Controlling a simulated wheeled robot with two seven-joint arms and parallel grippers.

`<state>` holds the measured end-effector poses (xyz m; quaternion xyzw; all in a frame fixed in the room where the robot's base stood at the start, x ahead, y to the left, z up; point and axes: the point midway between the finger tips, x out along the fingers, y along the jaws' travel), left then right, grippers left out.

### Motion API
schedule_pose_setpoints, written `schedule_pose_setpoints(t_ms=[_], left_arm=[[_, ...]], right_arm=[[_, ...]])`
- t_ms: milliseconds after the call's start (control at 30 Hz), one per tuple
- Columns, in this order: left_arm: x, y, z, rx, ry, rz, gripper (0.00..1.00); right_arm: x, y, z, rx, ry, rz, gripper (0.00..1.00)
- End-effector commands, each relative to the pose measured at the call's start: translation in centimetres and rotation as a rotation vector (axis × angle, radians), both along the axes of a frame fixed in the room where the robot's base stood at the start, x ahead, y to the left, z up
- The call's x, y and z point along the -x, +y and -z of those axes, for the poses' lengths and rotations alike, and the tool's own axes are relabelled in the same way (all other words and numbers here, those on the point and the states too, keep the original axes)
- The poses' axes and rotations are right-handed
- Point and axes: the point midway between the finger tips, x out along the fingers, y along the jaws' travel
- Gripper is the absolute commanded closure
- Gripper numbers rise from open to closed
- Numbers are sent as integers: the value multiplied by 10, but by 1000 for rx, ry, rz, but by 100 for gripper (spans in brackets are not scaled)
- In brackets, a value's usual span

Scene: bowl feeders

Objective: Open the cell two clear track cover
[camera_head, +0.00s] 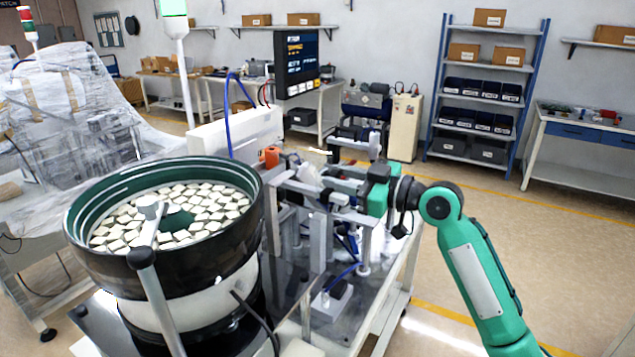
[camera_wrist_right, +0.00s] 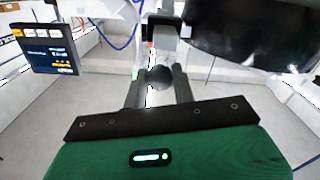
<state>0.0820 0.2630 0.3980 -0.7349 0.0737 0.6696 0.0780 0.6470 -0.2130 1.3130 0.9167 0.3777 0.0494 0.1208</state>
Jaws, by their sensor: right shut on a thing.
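My right gripper (camera_head: 352,180) reaches in from the right over the track assembly (camera_head: 310,190) beside the bowl feeder. In the right wrist view, the fingers of this gripper (camera_wrist_right: 158,82) are closed around a dark round knob (camera_wrist_right: 160,76). The clear track cover itself cannot be made out, and I cannot tell its angle. The black bowl feeder (camera_head: 190,245) stands left of the track with many pale square parts (camera_head: 205,205) in its green-lined bowl. My left gripper is not in view.
A screen (camera_head: 296,62) stands behind the track and also shows in the right wrist view (camera_wrist_right: 48,48). Blue shelving (camera_head: 485,90) is at the back right. The floor to the right is clear.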

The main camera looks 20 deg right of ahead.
Motion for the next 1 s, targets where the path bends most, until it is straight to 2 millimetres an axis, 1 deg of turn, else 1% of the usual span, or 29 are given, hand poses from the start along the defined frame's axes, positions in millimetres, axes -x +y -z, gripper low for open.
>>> schedule_pose_setpoints(t_ms=[33, 200, 567, 600, 667, 700, 1000], left_arm=[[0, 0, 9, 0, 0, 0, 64], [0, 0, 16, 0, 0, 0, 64], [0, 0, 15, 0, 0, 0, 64], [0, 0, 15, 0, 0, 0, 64], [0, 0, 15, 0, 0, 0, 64], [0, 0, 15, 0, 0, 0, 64], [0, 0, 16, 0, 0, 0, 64]], right_arm=[[6, -8, 4, 3, -4, 5, 100], [20, -20, 1, 0, -3, 2, 100], [22, -22, -2, -1, -2, 1, 100], [22, -22, -2, -1, -2, 1, 72], [22, -22, -2, -1, -2, 1, 60], [22, -22, -2, -1, -2, 1, 52], [23, -22, -1, 0, -2, 1, 52]])
